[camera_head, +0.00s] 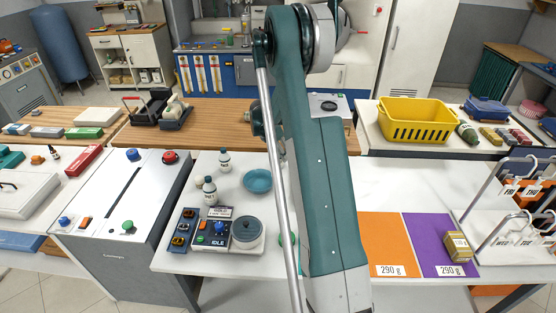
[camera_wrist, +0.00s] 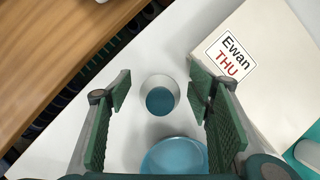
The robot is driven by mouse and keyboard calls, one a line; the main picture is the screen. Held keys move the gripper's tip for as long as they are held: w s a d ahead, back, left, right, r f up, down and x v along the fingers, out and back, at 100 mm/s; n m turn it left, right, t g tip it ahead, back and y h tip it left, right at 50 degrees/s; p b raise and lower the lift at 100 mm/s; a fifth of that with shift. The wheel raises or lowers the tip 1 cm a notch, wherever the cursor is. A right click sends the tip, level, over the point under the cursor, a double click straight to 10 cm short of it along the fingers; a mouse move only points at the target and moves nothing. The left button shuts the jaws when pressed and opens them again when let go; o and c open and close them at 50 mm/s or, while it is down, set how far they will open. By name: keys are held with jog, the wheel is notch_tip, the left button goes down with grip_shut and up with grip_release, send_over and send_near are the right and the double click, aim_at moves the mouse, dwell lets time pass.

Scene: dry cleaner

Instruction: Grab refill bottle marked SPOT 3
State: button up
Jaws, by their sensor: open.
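Two small white bottles with dark caps stand upright on the white table in the head view, a far bottle (camera_head: 224,161) and a nearer bottle (camera_head: 210,190). Their labels are too small to read. In the wrist view my gripper (camera_wrist: 160,87) is open and empty, its green-padded fingers spread wide. A bottle with a teal cap (camera_wrist: 160,100) shows from above between the fingers, untouched as far as I can see. Its label is hidden, so I cannot tell whether it reads SPOT 3. My arm hides the gripper's fingers in the head view.
A blue bowl (camera_wrist: 175,157) lies close beside the bottle; it also shows in the head view (camera_head: 257,180). A white box labelled Ewan THU (camera_wrist: 260,85) stands to the right. A control panel marked IDLE (camera_head: 213,241) and a grey round pot (camera_head: 247,233) sit nearer the front edge.

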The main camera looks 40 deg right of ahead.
jog(key=shift+x, duration=1.2)
jog(key=c, duration=1.2)
